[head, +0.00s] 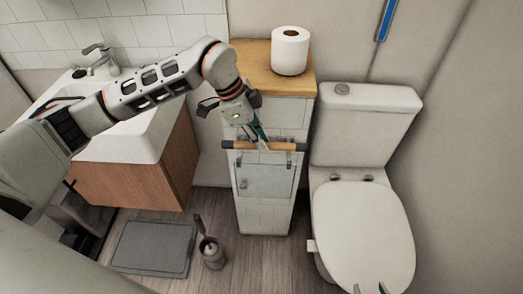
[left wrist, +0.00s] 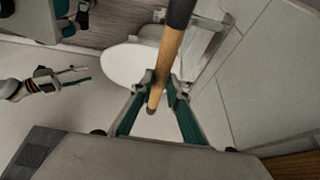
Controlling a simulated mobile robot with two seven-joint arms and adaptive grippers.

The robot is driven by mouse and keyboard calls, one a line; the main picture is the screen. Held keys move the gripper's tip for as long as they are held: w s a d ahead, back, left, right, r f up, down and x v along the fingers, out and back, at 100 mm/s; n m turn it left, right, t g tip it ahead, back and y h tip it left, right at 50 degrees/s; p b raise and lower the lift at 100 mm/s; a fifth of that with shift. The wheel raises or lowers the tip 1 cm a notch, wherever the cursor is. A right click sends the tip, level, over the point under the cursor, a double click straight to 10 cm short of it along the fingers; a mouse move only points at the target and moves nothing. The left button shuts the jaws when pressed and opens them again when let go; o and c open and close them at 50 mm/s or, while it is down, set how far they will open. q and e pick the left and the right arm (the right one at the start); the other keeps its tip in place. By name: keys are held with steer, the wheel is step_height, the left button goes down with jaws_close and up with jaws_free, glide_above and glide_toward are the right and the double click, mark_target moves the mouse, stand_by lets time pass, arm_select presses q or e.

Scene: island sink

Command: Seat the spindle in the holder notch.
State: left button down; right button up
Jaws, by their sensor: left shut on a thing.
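The spindle (head: 280,147) is a wooden rod with dark ends, lying level across the front of the tiled cabinet in the head view. My left gripper (head: 262,147) is shut on it near its middle. In the left wrist view the spindle (left wrist: 172,48) passes between the two fingertips (left wrist: 159,88). The metal holder (head: 267,181) is a plate on the cabinet front with two arms just below the rod. Whether the rod touches the holder arms or their notches cannot be told. My right gripper (left wrist: 76,77) is empty, fingers apart, away from the holder.
A toilet paper roll (head: 290,51) stands on the cabinet's wooden top (head: 258,58). The toilet (head: 362,225) is close on the right. The sink (head: 135,135) is on the left. A toilet brush (head: 212,250) and a grey mat (head: 153,248) are on the floor.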

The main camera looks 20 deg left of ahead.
arm_select(q)
step_height(320, 180, down, 4)
steer(key=shift+f+b, duration=0.15)
steer(key=shift+b, duration=0.2)
steer(key=c, duration=1.9)
jaws_free()
